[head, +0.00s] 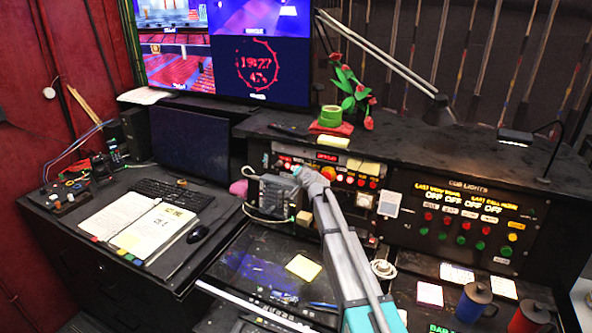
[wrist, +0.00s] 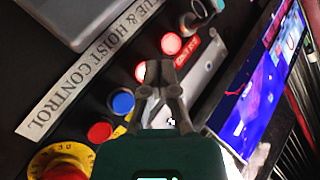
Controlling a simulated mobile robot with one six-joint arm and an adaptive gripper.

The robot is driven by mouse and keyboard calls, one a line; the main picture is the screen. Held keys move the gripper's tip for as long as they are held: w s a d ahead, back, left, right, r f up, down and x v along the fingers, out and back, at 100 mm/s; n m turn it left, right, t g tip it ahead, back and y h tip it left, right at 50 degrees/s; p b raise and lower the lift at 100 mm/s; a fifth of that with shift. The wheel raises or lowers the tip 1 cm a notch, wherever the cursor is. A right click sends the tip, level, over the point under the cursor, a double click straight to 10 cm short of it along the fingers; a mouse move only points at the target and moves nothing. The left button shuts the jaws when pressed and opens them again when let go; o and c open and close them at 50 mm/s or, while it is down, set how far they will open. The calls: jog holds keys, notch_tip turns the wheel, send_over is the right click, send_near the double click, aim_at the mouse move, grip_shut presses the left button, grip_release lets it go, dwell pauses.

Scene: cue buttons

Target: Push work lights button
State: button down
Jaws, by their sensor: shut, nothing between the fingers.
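My gripper (wrist: 158,74) is shut and empty. In the wrist view its fingertips lie over a black panel lettered "CUE & HOIST CONTROL" (wrist: 68,84). A lit red button (wrist: 171,43) shows just beyond the tips, and another lit button (wrist: 140,72) is just left of them, partly hidden. A blue button (wrist: 122,104) and a red button (wrist: 100,132) follow down the row. No label reading "work lights" is legible, so I cannot tell which button it is. In the head view my arm reaches over the desk to this panel; contact with a button cannot be told.
A yellow-ringed red knob (wrist: 65,165) is at the wrist view's lower left. In the head view the cue lights panel (head: 463,215) is to the right, with mugs (head: 473,302) in front. An open binder (head: 138,225) and keyboard (head: 172,195) are left.

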jog(key=shift+w+d, duration=0.2)
jog(key=shift+w, duration=0.25)
dwell(0.6)
jog(key=shift+s+a, duration=0.1)
jog(key=shift+s, duration=0.25)
dwell(0.3)
jog(key=shift+s+a+r+p, duration=0.15)
jog(key=shift+s+a, duration=0.2)
jog(key=shift+s, duration=0.55)
jog(key=shift+s+a+r+p, duration=0.1)
jog(key=shift+s+a, duration=0.25)
jog(key=shift+s, duration=0.6)
jog(key=shift+s+a+r+p, duration=0.15)
jog(key=shift+s+a, duration=0.2)
jog(key=shift+s, duration=0.55)
jog(key=c, duration=1.4)
grip_release()
